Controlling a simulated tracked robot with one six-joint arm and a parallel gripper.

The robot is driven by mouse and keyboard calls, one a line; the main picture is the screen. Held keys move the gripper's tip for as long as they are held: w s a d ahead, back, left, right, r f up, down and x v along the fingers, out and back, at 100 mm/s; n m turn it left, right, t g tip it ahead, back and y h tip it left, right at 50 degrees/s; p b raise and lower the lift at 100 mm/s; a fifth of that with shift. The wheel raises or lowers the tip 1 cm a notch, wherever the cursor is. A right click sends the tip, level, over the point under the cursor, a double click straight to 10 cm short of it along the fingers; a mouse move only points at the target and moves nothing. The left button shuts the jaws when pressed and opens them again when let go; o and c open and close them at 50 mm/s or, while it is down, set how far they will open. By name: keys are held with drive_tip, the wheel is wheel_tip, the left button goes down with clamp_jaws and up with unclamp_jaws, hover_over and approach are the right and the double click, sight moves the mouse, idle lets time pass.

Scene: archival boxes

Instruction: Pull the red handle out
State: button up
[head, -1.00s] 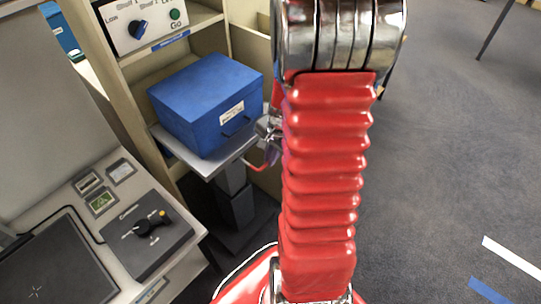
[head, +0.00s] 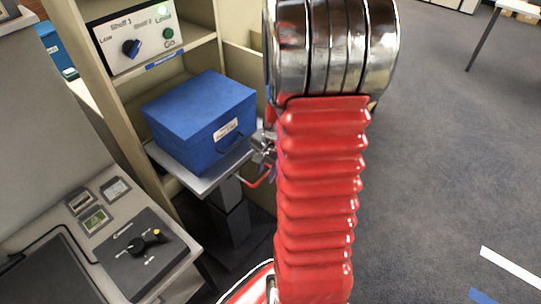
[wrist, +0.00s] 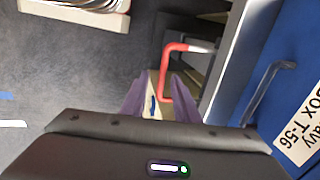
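The red handle (head: 258,181) is a bent rod on the right side of the grey lift platform (head: 213,176). In the wrist view the red handle (wrist: 167,72) sticks out from the platform edge and bends down, its lower end lying between my two fingers in the picture. My gripper (wrist: 160,92) is open, with a purple finger on each side of the handle; I cannot tell whether either touches it. In the head view my gripper (head: 265,150) is small beside the platform, partly hidden by my red arm.
A blue box (head: 205,118) with a label and handle stands on the platform, close to my gripper's right in the wrist view (wrist: 285,100). Beige shelves (head: 188,58) hold a control panel (head: 138,38) behind. A desk (head: 100,205) is at left.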

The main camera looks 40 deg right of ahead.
wheel_tip(320, 180, up, 12)
drive_tip(key=s, duration=0.2)
drive_tip(key=shift+s+r, duration=0.15)
drive_tip(key=shift+s, duration=0.1)
drive_tip(key=shift+d, duration=0.1)
idle(0.7)
drive_tip(key=s+a+r+n+t, duration=0.1)
drive_tip(key=a+r+n, duration=0.3)
drive_tip(key=a, duration=0.4)
drive_tip(key=s+a+r+n+t, duration=0.1)
drive_tip(key=s+a+r+n, duration=0.1)
drive_tip(key=a+r+n, duration=0.2)
drive_tip(key=s+a+r+n+t, duration=0.1)
drive_tip(key=a+r+n, duration=0.3)
drive_tip(key=a+n, duration=0.4)
drive_tip(key=s+a, duration=0.1)
drive_tip(key=a, duration=0.4)
drive_tip(key=shift+s+a+n, duration=0.15)
drive_tip(key=shift+a+n, duration=0.1)
drive_tip(key=shift+n, duration=0.15)
drive_tip(key=shift+d, duration=0.15)
